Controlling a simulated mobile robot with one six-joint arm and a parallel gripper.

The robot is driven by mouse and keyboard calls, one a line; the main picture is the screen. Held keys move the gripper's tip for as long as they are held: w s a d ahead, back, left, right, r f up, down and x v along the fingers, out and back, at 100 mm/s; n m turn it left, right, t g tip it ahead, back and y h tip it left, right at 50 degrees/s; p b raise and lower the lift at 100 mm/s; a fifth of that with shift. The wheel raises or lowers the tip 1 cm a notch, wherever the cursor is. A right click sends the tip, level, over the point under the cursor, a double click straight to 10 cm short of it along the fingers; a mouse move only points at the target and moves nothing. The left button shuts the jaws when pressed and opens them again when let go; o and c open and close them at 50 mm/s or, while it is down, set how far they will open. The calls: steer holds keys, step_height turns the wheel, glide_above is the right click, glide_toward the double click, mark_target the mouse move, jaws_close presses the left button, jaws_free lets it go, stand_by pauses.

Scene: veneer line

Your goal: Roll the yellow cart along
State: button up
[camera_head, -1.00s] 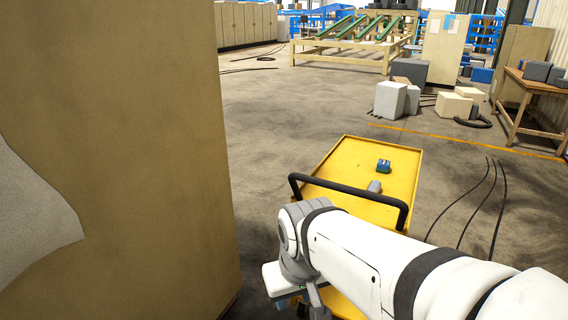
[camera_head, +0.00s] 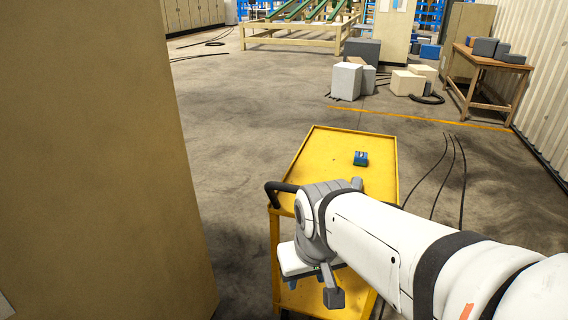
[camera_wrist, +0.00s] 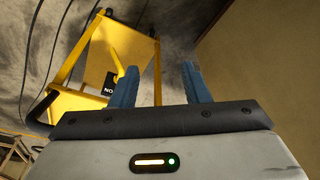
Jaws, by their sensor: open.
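The yellow cart (camera_head: 322,152) stands on the floor in front of me, with a flat top, a lower shelf and a black push handle (camera_head: 271,190) on its near end. My arm crosses over the near right of the cart and hides most of the handle. My gripper (camera_head: 313,289) hangs at the cart's near end, below the handle's height in the picture. In the wrist view my gripper (camera_wrist: 160,80) is open and empty; the cart (camera_wrist: 72,103) lies beyond and left of the fingers, and the dark handle (camera_wrist: 41,104) is at the left, not between them.
A small blue item (camera_head: 361,158) lies on the cart's top. A tall tan panel (camera_head: 95,150) stands close on the left. Boxes (camera_head: 347,81) and a wooden table (camera_head: 489,66) stand farther back. Cables (camera_head: 437,175) lie right of the cart. Floor beyond it is open.

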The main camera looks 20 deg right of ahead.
steer(key=shift+o, duration=0.2)
steer(key=w+d+f+m+t+b, duration=0.2)
steer(key=w+d+f+m+b, duration=0.1)
steer(key=w+f+b, duration=0.1)
steer(key=shift+w+f+t+h+b, duration=0.25)
steer(key=shift+w+t+b, duration=0.2)
steer(key=shift+w, duration=0.5)
steer(key=w+d+m+t+h+b, duration=0.3)
steer(key=w+d+m+t+b, duration=0.6)
steer(key=w+d+m+t, duration=0.3)
steer(key=w+m+t, duration=0.2)
steer(key=w+m, duration=0.2)
steer(key=shift+f, duration=0.15)
steer(key=p, duration=0.5)
steer(key=shift+w, duration=0.3)
